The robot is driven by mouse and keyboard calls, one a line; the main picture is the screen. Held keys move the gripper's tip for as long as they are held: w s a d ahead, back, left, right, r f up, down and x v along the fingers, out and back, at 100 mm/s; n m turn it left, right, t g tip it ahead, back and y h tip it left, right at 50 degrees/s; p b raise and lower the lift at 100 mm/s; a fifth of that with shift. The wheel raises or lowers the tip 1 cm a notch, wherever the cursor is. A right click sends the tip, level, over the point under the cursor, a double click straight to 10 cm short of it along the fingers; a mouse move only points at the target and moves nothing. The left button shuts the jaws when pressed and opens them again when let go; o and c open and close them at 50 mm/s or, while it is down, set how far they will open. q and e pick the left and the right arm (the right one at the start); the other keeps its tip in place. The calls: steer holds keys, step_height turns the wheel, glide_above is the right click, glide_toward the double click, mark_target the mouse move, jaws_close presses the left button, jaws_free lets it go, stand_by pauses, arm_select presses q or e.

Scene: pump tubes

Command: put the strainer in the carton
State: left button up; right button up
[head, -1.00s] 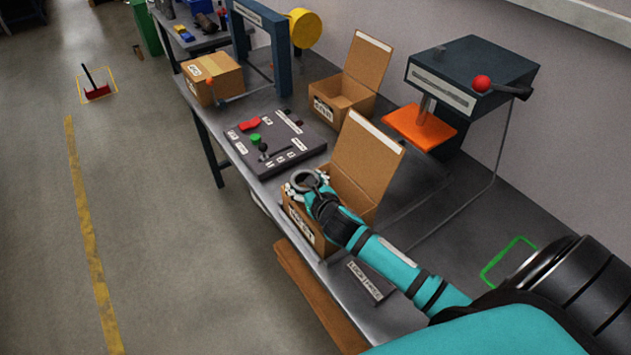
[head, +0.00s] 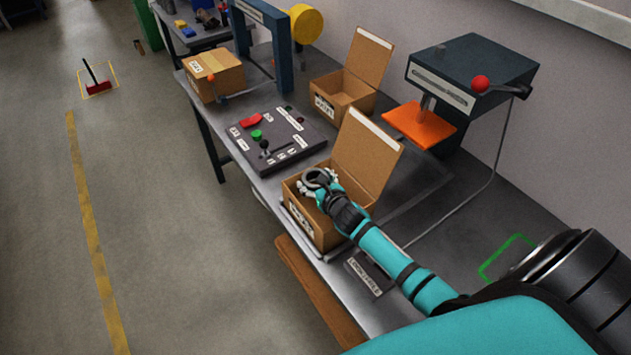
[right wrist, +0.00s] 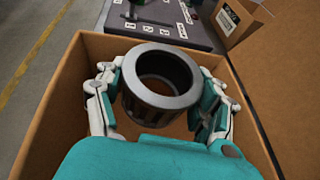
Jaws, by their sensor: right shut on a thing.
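The strainer (right wrist: 161,78) is a dark grey, hollow cylinder with a thick rim. In the right wrist view my right gripper (right wrist: 160,100) is shut on it, one finger on each side. The strainer also shows in the head view (head: 317,177), over the open top of the near carton. This carton (head: 313,226) is brown cardboard with its lid (head: 367,155) standing open at the back. Its walls surround the strainer and fingers in the right wrist view (right wrist: 62,105). How deep the strainer sits is hard to tell. My left gripper is not in view.
A second open carton (head: 328,107) stands farther back, and a closed box (head: 216,82) at the bench's far left. A control panel (head: 275,145) lies just beyond the near carton. A press with an orange plate (head: 419,124) stands to the right.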

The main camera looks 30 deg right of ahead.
steer(key=shift+f, duration=0.4)
steer(key=o, duration=1.4)
steer(key=shift+r, duration=0.15)
steer(key=shift+r+p, duration=0.35)
steer(key=shift+r, duration=0.2)
steer(key=shift+b+v, duration=0.6)
steer(key=shift+v, duration=5.35)
steer(key=shift+f, duration=0.1)
